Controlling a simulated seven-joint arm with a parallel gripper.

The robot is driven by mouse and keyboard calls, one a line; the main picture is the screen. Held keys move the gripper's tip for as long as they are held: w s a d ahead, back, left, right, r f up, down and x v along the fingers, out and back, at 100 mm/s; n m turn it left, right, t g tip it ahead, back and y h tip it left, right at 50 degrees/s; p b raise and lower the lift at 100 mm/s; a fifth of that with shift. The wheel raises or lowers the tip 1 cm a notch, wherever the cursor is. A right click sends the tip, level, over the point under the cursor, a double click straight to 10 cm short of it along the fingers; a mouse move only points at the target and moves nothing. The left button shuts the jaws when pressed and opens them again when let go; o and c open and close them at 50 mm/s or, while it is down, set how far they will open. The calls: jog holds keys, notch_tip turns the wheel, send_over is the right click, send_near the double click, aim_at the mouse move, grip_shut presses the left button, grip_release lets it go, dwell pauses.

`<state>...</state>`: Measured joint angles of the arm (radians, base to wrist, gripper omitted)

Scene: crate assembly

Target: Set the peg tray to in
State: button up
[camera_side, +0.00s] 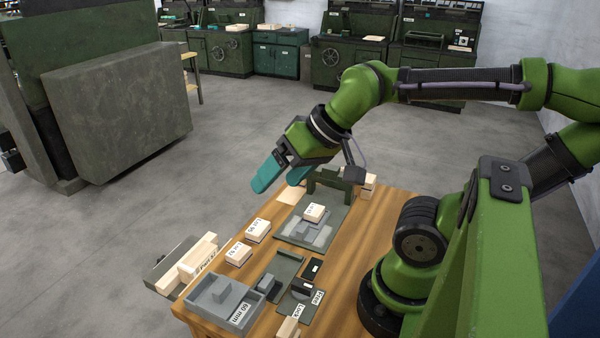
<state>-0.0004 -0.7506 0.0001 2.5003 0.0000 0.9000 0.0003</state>
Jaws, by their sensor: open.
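My gripper (279,183) has teal fingers spread apart with nothing between them. It hangs in the air above the far left end of the wooden table, well away from the small trays. A small dark tray (312,270) lies near the table's front middle, beside a label (318,297) that seems to read "PEGS". A second label beside it seems to read "LOCK". I take the dark piece for the peg tray, but cannot tell for certain. Whether it is in or out is too small to tell.
Pale labelled blocks (258,230) stand along the left side. A dark green fixture plate (332,226) carries a block and has an upright frame (330,184) behind. Bare wood (370,225) shows at right.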

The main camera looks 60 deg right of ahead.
jog(key=shift+c, duration=0.3)
jog(key=shift+f, duration=0.2)
jog(key=shift+c, duration=1.3)
jog(key=shift+w+d+f+m+g, duration=0.5)
jog(key=shift+w+d+f+g, duration=0.1)
jog(key=shift+w+d+f, duration=0.25)
jog(key=c, duration=0.4)
jog(key=m+g+h, duration=0.2)
jog(key=m+g, duration=0.4)
jog(key=m, duration=0.7)
send_near(303, 227)
notch_tip(303, 227, down, 9)
jog(key=shift+r, duration=0.2)
grip_shut()
